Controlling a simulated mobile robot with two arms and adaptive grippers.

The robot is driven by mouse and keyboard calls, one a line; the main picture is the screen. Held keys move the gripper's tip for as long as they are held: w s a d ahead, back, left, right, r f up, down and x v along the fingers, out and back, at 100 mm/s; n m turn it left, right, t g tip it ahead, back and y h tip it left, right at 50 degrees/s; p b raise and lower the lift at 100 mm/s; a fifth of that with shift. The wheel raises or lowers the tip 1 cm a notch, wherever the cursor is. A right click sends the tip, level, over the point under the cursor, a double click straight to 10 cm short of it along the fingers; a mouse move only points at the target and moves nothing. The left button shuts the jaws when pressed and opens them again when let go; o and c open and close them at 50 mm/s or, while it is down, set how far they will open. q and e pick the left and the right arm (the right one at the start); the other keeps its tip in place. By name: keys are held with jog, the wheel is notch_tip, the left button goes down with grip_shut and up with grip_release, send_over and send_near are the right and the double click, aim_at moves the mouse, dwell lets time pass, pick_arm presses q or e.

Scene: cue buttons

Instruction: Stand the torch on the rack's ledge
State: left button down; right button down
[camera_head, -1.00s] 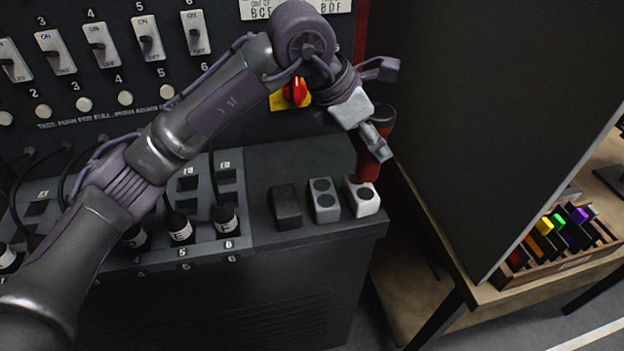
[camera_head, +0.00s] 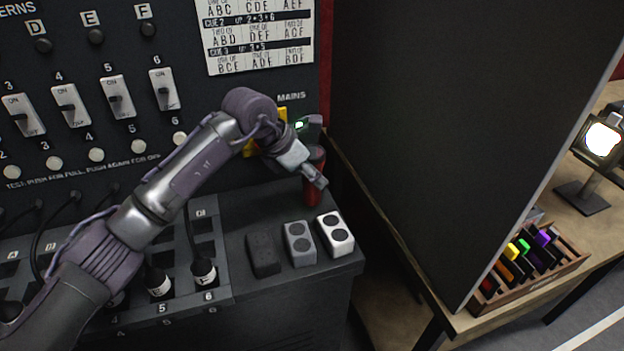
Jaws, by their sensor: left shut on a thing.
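The torch (camera_head: 313,186) is dark red and stands upright at the far right corner of the rack's ledge (camera_head: 236,214), close to the panel. My left gripper (camera_head: 318,168) comes in from the left and is shut on the torch near its upper part. The gripper hides part of the torch. I cannot tell whether the torch's base touches the ledge. My right gripper is not in view.
Black, grey and white blocks (camera_head: 299,243) sit on the ledge in front of the torch. Plugs with cables fill sockets at left. A dark partition (camera_head: 430,120) stands right of the rack. Beyond it, a wooden table holds a crate (camera_head: 540,283) and a lit lamp (camera_head: 600,140).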

aim_at(312, 185)
pick_arm(q)
notch_tip(312, 185, down, 2)
jog(key=shift+f+p, duration=0.15)
jog(key=shift+p, duration=0.25)
jog(key=shift+f, duration=0.3)
jog(key=shift+f, duration=0.2)
jog(key=c, duration=0.6)
grip_release()
jog(key=shift+o, duration=0.2)
jog(key=shift+r, duration=0.2)
